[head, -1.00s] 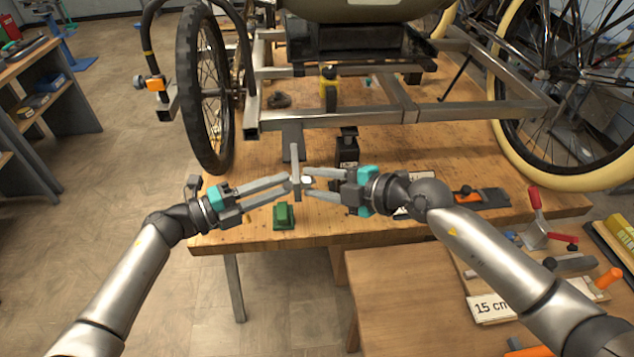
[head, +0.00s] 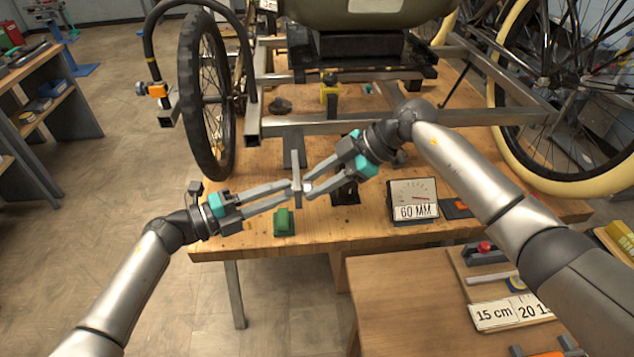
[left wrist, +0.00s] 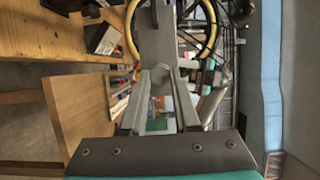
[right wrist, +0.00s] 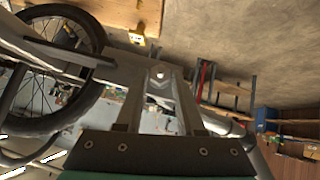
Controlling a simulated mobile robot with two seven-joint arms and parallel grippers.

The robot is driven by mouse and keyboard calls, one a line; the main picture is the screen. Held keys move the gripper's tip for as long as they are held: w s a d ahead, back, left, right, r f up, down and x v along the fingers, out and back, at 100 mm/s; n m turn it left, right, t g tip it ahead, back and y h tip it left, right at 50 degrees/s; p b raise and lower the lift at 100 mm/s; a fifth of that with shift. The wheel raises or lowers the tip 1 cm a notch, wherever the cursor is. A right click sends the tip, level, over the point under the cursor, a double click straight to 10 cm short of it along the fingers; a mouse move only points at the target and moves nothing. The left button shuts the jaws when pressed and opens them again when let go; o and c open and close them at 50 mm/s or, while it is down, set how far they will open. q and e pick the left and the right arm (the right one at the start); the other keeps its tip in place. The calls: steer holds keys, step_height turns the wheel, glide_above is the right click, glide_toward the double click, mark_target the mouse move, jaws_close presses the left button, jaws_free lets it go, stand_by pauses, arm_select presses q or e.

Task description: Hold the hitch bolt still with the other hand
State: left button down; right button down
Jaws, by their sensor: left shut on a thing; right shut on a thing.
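The hitch plate (head: 297,164) is a grey upright piece below the trike frame's near end. The hitch bolt passes through it and is mostly hidden by fingers and plate. My left gripper (head: 291,188) is shut on the bolt's left end; a grey round end (left wrist: 160,76) shows between its fingertips in the left wrist view. My right gripper (head: 308,188) is shut on a small bright piece at the right end, apparently the nut, though it is too small to be sure. The right wrist view shows a shiny round tip (right wrist: 159,76) between its fingers.
The trike frame (head: 400,122) and its black wheel (head: 206,95) stand over the wooden bench. A green block (head: 284,222) lies near the front edge. A gauge reading 60 MM (head: 413,200) stands right of the grippers. A lower side table (head: 400,290) is in front.

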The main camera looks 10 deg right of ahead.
steer(key=shift+w+m+g, duration=0.1)
steer(key=shift+m+g, duration=0.2)
steer(key=shift+g, duration=0.1)
steer(key=shift+d+f, duration=0.1)
stand_by(0.3)
steer(key=c, duration=0.6)
jaws_free()
steer(key=shift+c, duration=0.2)
steer(key=w+v, duration=0.1)
steer(key=v, duration=1.1)
steer(key=shift+s, duration=0.35)
